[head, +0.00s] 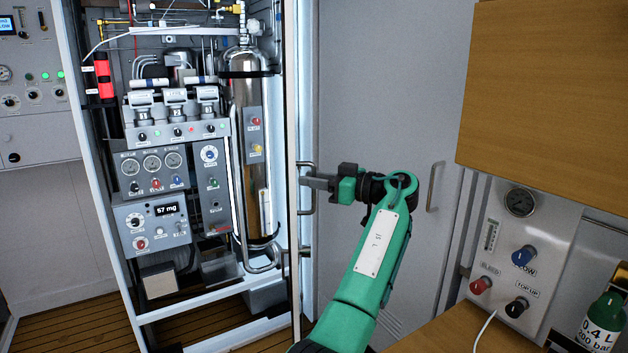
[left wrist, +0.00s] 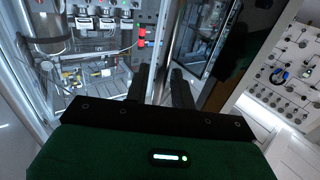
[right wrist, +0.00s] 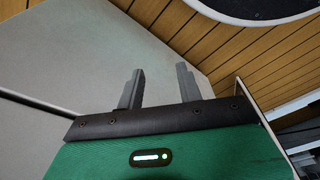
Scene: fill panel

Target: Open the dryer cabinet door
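The dryer cabinet (head: 110,235) stands at the left in the head view, its inside in plain sight. Its narrow door (head: 292,110) shows nearly edge-on at the cabinet's right side and looks swung outward. A bar handle (head: 309,168) sits on the door's right face. My left gripper (head: 312,183) is at this handle, its fingers overlapping the bar. In the left wrist view my left fingers (left wrist: 162,82) stand a narrow gap apart; whether they clamp the bar is hidden. My right gripper (right wrist: 159,86) is open and empty in the right wrist view.
Grey panels with another handle (head: 434,187) stand behind my left arm. A wooden cupboard (head: 545,90), a gauge panel (head: 510,240) and a green bottle (head: 603,318) are at the right. Wooden floor (head: 205,325) shows below the cabinet.

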